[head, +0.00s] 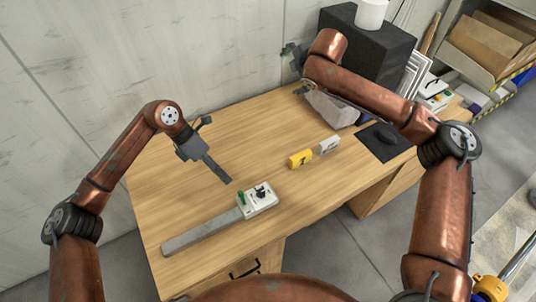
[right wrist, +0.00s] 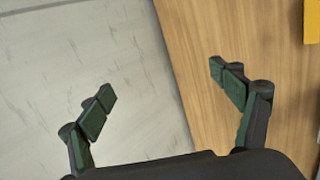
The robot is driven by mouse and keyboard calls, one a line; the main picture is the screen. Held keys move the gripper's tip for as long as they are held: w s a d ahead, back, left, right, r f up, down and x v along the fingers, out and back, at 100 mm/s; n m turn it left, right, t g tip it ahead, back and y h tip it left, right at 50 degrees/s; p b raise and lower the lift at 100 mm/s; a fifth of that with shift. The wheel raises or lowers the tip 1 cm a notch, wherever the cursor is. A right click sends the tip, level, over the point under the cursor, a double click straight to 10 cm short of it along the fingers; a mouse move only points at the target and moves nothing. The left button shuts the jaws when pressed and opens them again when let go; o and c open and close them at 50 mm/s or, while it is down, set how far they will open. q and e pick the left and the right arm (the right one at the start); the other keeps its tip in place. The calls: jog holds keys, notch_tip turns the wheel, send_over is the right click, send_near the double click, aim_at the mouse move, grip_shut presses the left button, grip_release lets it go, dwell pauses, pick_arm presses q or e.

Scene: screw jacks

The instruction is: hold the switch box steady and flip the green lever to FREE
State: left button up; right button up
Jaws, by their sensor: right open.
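The switch box (head: 263,205) is white and sits on the wooden desk near its front edge, joined to a long grey bar (head: 200,233). The green lever (head: 241,198) stands up on its left side, and a black part (head: 260,191) is on its top. My left gripper (head: 229,181) is above the desk, just up and left of the box, pointing down toward it and apart from it. Its fingers overlap in this view. My right gripper (head: 291,53) is far back near the wall, away from the box. In the right wrist view it (right wrist: 162,82) is open and empty.
A yellow block (head: 300,159) and a grey block (head: 329,145) lie right of the box. Farther right are a dark mat (head: 378,153) with a mouse and a large black case (head: 362,48). The desk's left part is clear. The wall (head: 70,60) stands behind.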

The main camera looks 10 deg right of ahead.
jog(key=s+a+f+g, duration=0.2)
jog(key=s+a+f, duration=0.25)
jog(key=f, duration=0.25)
jog(key=s+a+f+g, duration=0.2)
jog(key=s+a+f, duration=0.2)
jog(key=s+f, duration=0.3)
jog(key=g+h, duration=0.2)
jog(key=g, duration=0.3)
send_over(268, 192)
jog(key=shift+n, duration=0.4)
notch_tip(268, 192, down, 13)
jog(key=shift+d, duration=0.1)
jog(key=shift+f, duration=3.85)
jog(key=shift+c, duration=0.6)
